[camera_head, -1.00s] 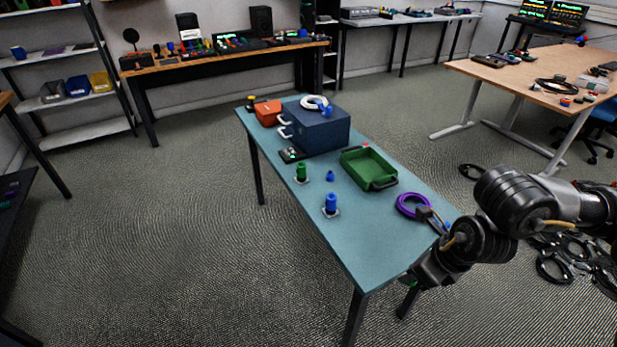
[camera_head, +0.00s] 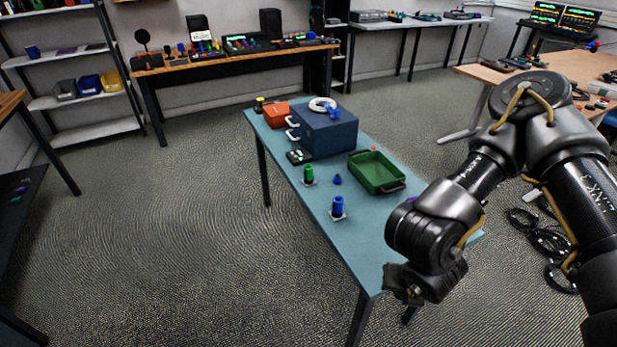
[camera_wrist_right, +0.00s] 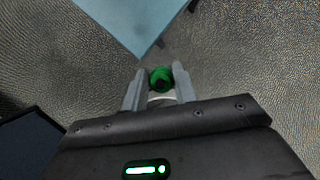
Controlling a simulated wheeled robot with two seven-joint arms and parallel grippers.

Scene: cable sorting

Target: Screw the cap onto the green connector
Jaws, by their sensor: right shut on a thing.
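The green connector (camera_head: 308,174) stands upright on a small plate on the teal table (camera_head: 300,220). My right gripper (camera_wrist_right: 160,80) is shut on a round green cap (camera_wrist_right: 161,76), with one finger on each side of it, in the right wrist view. The gripper is well apart from the green connector. My left gripper is not in view.
A blue connector (camera_head: 338,207) stands nearer than the green one, and a small blue cap (camera_head: 337,180) lies behind it. A green tray (camera_head: 377,171) and a dark blue box (camera_head: 325,131) stand on the table. The near left part of the table is bare.

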